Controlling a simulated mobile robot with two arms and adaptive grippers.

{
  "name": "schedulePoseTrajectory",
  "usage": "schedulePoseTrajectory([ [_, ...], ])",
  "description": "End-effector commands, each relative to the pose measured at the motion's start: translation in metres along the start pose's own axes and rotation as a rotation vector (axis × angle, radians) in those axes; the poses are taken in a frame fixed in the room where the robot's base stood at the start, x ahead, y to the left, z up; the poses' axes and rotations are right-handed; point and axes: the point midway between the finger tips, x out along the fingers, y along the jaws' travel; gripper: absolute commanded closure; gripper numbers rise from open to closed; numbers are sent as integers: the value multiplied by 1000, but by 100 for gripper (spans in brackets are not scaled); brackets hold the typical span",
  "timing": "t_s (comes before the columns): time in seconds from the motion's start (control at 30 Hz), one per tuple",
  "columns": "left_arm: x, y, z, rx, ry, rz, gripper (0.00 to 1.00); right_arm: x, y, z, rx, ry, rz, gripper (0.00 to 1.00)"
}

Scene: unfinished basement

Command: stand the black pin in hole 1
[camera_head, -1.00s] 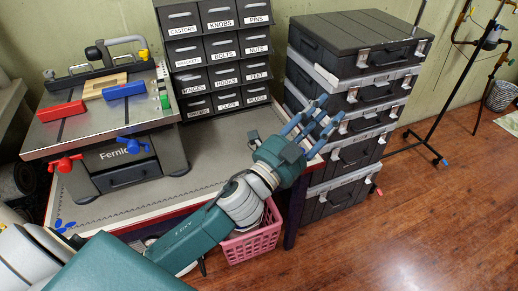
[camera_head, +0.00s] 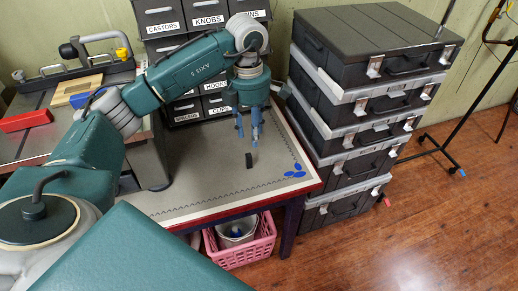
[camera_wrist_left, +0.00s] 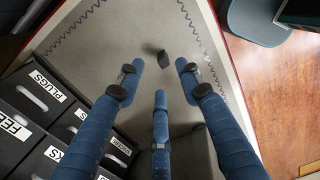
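The black pin (camera_head: 249,160) is a small dark block that appears upright on the grey bench top (camera_head: 200,196). In the left wrist view the pin (camera_wrist_left: 163,58) shows just beyond the fingertips, with clear space between. My left gripper (camera_head: 250,141) points down above the pin. Its three blue fingers (camera_wrist_left: 159,78) are spread open, with nothing between them. My right gripper is out of view. I cannot make out hole 1 or any numbered hole; my left arm covers part of the bench and the machine.
Labelled drawers (camera_head: 187,110) stand right behind the gripper. Several blue pieces (camera_head: 295,174) lie on the bench near its right edge. A stack of black cases (camera_head: 360,105) stands to the right. A pink basket (camera_head: 240,250) is below. A red block (camera_head: 26,121) is on the machine at left.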

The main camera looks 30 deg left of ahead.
Motion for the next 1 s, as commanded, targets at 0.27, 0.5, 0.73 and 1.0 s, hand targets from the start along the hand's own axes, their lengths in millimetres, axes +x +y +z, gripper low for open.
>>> schedulePoseTrajectory([
  [0.27, 36, 4, -8, -7, 24, 6, 64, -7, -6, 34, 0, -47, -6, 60],
  [0.5, 57, 4, -7, -6, 20, 7, 64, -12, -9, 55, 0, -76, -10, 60],
  [0.73, 90, 5, -9, -6, 22, 5, 64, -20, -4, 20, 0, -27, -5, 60],
  [1.0, 106, 6, -9, -5, 18, 8, 64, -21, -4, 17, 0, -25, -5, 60],
])
